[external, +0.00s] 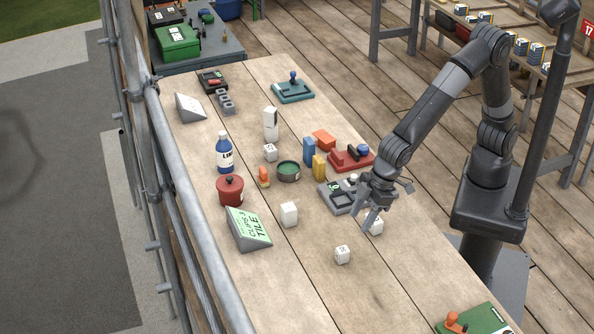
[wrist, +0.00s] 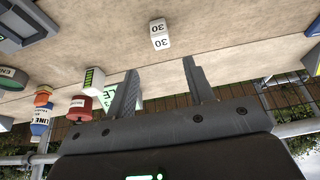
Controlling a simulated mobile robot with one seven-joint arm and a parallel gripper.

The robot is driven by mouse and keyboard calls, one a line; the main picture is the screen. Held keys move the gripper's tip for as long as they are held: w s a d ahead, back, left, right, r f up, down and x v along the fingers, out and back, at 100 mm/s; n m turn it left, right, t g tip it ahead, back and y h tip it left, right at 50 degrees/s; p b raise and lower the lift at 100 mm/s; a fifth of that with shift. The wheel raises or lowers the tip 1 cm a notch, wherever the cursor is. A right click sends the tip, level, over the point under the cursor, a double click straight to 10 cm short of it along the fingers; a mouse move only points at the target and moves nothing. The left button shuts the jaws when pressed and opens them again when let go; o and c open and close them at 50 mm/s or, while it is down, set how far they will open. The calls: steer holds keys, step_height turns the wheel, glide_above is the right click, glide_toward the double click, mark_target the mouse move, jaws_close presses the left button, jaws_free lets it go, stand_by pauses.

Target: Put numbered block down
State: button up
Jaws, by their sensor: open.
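My gripper (external: 372,218) is open and low over the near part of the long wooden table, pointing down. A white block (external: 376,227) sits on the table right beside its fingers and is partly hidden by them. A second white block (external: 342,255) with a dark mark stands clear in front of it. In the wrist view the two fingers (wrist: 164,88) are apart with nothing between them, and a white block marked 30 (wrist: 159,33) lies on the table beyond their tips. I cannot tell which of the two blocks it is.
Another white block (external: 289,214) stands to the left, near a green-lettered tile sign (external: 248,229) and a red pot (external: 230,190). A grey device (external: 340,196) lies close behind the gripper. A green board (external: 478,322) is at the near end. The table's front middle is mostly clear.

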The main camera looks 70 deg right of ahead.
steer(key=w+d+r+m+t, duration=0.15)
steer(key=w+d+r, duration=0.35)
steer(key=d, duration=0.8)
steer(key=w+d+r+m, duration=0.25)
steer(key=d+r, duration=0.45)
steer(key=d, duration=0.7)
steer(key=s+d+r+m+h, duration=0.1)
steer(key=s+d+m, duration=0.1)
steer(key=s+d, duration=0.5)
steer(key=s+d+r+m+h, duration=0.1)
steer(key=s+d, duration=0.6)
steer(key=d, duration=1)
steer(key=shift+s+d+r+m+t+h, duration=0.25)
steer(key=shift+s+d+m+t+h, duration=0.25)
steer(key=shift+m, duration=0.5)
steer(key=shift+o, duration=0.5)
steer(key=shift+w+a, duration=0.2)
steer(key=o, duration=0.3)
